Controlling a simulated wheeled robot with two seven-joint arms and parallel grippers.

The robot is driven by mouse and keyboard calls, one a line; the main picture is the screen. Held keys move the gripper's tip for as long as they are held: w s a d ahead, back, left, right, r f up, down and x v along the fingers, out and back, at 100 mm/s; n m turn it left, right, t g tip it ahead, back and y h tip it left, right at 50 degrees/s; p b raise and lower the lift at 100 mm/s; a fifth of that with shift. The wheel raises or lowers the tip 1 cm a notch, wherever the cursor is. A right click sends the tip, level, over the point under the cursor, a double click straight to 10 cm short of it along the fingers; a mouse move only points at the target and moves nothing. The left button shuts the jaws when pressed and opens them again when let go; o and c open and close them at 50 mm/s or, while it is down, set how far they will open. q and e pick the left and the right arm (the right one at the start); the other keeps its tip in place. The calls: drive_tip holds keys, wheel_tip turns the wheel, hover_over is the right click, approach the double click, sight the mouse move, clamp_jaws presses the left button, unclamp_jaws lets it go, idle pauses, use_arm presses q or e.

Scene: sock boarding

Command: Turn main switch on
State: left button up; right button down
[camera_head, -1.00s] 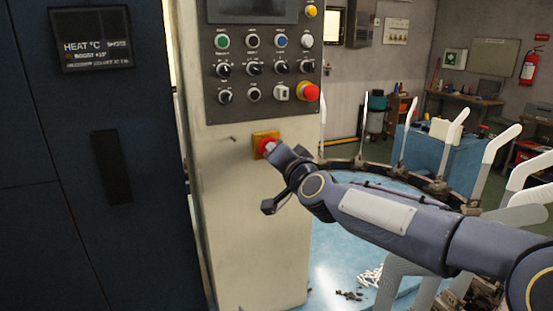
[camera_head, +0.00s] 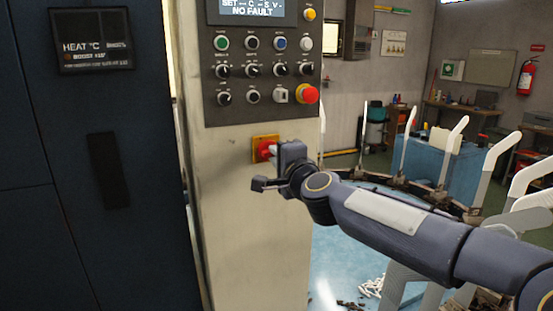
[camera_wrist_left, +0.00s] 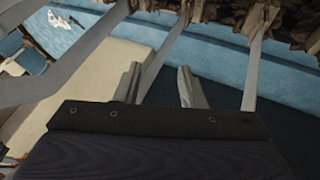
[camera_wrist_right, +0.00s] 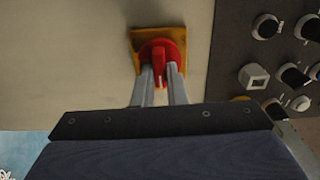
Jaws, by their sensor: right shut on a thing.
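The main switch is a red rotary knob (camera_wrist_right: 172,52) on a yellow square plate (camera_wrist_right: 137,39), on the cream cabinet front below the dark control panel. It also shows in the head view (camera_head: 263,149), partly covered by my right gripper. My right gripper (camera_wrist_right: 160,75) is shut on the knob's raised red handle, one finger on each side. In the head view my right gripper (camera_head: 276,151) reaches the switch from the right. My left gripper (camera_wrist_left: 160,80) shows only in the left wrist view, with its fingers apart and nothing between them.
The control panel (camera_head: 237,112) carries several buttons and knobs and a red mushroom button (camera_head: 307,95). Its display (camera_head: 250,9) is lit and reads "NO FAULT". A dark cabinet (camera_head: 60,200) stands at left. White sock forms (camera_head: 500,150) stand at right.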

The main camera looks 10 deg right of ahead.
drive_tip(key=shift+f, duration=0.1)
idle(0.4)
drive_tip(key=c, duration=1.5)
unclamp_jaws()
drive_tip(key=shift+o, duration=0.2)
drive_tip(key=s+d, duration=0.1)
drive_tip(key=s, duration=0.6)
drive_tip(key=shift+s+d, duration=0.25)
drive_tip(key=shift+s, duration=0.15)
